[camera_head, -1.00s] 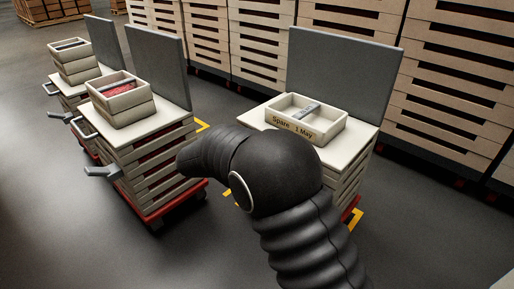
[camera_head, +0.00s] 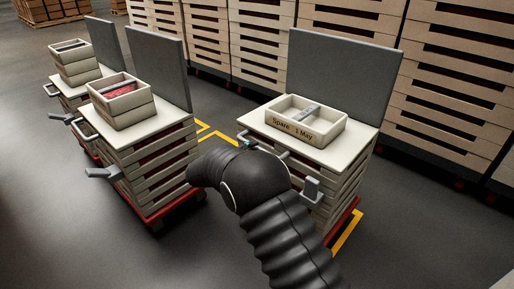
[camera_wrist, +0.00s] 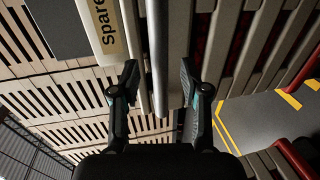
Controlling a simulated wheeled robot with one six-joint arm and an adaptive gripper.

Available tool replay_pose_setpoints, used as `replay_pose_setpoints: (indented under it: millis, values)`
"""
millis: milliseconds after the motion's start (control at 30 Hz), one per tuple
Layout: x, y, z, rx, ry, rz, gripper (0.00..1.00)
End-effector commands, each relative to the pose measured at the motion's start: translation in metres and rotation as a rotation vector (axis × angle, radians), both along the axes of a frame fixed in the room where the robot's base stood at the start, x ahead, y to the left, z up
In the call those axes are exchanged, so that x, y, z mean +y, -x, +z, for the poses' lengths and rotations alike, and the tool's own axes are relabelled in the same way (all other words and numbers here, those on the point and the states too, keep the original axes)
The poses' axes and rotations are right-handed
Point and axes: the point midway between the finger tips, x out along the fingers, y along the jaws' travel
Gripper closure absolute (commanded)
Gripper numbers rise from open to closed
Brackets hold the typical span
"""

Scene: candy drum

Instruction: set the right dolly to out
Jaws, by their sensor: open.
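The right dolly (camera_head: 350,150) is a slatted pale crate stack on a red base, with a pale top and an upright grey panel. A grey handle bar (camera_head: 284,155) runs along its near edge, and a grey lever (camera_head: 313,190) sticks out below it. In the wrist view, my gripper (camera_wrist: 158,64) is open, with one finger on each side of the grey handle bar (camera_wrist: 158,45); I cannot tell if either touches it. In the head view, my arm hides most of the gripper and part of the dolly's near side.
A tray (camera_head: 305,122) marked "Spare 1 May" sits on the right dolly. Two similar dollies stand at left, the nearer one (camera_head: 150,165) with stacked trays. Yellow floor marks (camera_head: 348,230) lie by the right dolly. Tall slatted stacks (camera_head: 450,90) line the back.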

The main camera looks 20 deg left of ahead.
Motion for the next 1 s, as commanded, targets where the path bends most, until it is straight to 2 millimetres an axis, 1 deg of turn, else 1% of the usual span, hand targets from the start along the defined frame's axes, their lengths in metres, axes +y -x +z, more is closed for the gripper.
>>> replay_pose_setpoints:
  millis: [33, 100, 233, 400, 633, 667, 700, 767, 800, 833, 1000]
  values:
    - [-0.005, -0.008, -0.001, 0.000, 0.000, -0.003, 0.54]
    - [-0.008, -0.016, -0.003, 0.001, 0.000, -0.002, 0.54]
    - [-0.012, -0.028, -0.006, 0.000, -0.001, -0.002, 0.54]
    - [-0.014, -0.034, -0.007, 0.000, 0.000, 0.000, 0.54]
    - [-0.015, -0.035, -0.007, 0.000, 0.000, 0.000, 0.54]
    - [-0.015, -0.035, -0.007, 0.000, 0.000, 0.000, 0.57]
    - [-0.015, -0.035, -0.007, 0.000, 0.000, 0.000, 0.67]
    - [-0.015, -0.034, -0.007, 0.000, 0.000, 0.000, 0.82]
    - [-0.015, -0.034, -0.007, 0.000, 0.000, 0.000, 0.92]
    - [-0.015, -0.034, -0.007, 0.000, 0.000, 0.000, 0.99]
    - [-0.015, -0.034, -0.007, 0.000, 0.000, 0.000, 1.00]
